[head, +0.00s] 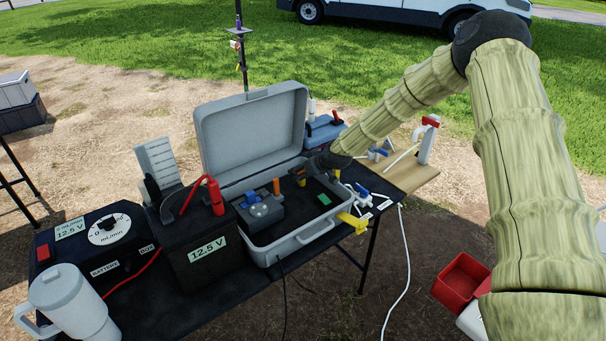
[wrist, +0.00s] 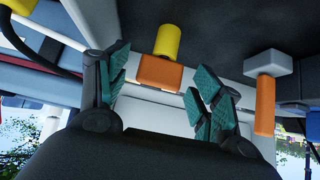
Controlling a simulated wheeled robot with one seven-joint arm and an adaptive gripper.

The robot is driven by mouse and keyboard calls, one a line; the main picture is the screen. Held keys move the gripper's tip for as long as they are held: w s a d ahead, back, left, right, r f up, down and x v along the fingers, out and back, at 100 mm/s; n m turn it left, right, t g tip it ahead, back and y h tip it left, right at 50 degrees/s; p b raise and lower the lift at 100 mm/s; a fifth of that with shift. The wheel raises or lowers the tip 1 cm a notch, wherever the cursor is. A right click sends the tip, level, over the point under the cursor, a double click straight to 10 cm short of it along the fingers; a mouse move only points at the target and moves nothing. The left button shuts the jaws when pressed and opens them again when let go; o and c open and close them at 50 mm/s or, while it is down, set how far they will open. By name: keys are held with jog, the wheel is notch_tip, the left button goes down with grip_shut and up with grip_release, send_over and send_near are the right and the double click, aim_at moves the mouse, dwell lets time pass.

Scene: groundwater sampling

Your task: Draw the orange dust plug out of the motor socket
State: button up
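My gripper (wrist: 158,72) is open in the wrist view, with teal pads on both sides and a clear gap. An orange block (wrist: 160,72) with a yellow cylinder (wrist: 167,42) shows in the gap, apparently beyond the fingertips and not gripped. A second orange piece (wrist: 265,105) with a grey block hangs to the right, outside the fingers. I cannot tell which orange piece is the dust plug. In the head view, my gripper is over the open grey case (head: 300,241), near an orange piece (head: 276,187). The motor socket is not clearly visible.
The case lid (head: 250,128) stands up behind the case. A black 12.5 V battery (head: 192,250) and grey mug (head: 72,305) are to the left. A yellow clamp (head: 354,222) sits at the case's right rim. A cable (head: 405,270) hangs off the table.

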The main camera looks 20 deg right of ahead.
jog(key=shift+f, duration=0.1)
jog(key=c, duration=0.8)
jog(key=shift+r, duration=0.25)
jog(key=shift+r+p, duration=1.05)
jog(key=shift+r, duration=0.95)
jog(key=shift+r, duration=0.1)
